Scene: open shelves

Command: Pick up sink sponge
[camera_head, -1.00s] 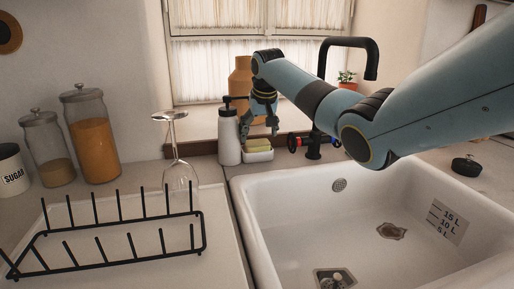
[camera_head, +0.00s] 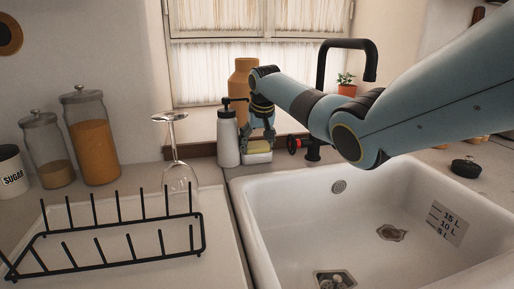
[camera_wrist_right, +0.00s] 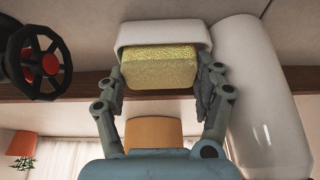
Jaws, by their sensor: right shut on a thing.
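The sink sponge (camera_wrist_right: 158,68) is a yellow block resting in a white holder (camera_wrist_right: 165,33) in the right wrist view. In the head view the sponge (camera_head: 257,146) shows small behind the sink, in its holder (camera_head: 257,158). My right gripper (camera_wrist_right: 161,82) has one finger on each side of the sponge and is shut on it. In the head view my right gripper (camera_head: 257,138) comes down onto the sponge from above. My left gripper is not in view.
A white soap bottle (camera_head: 228,138) with a black pump stands close left of the holder. The black tap (camera_head: 322,95) and its red-ended handle (camera_head: 293,144) are to the right. The white sink (camera_head: 300,207) lies in front. An upside-down wine glass (camera_head: 180,178) stands by the rack (camera_head: 118,244).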

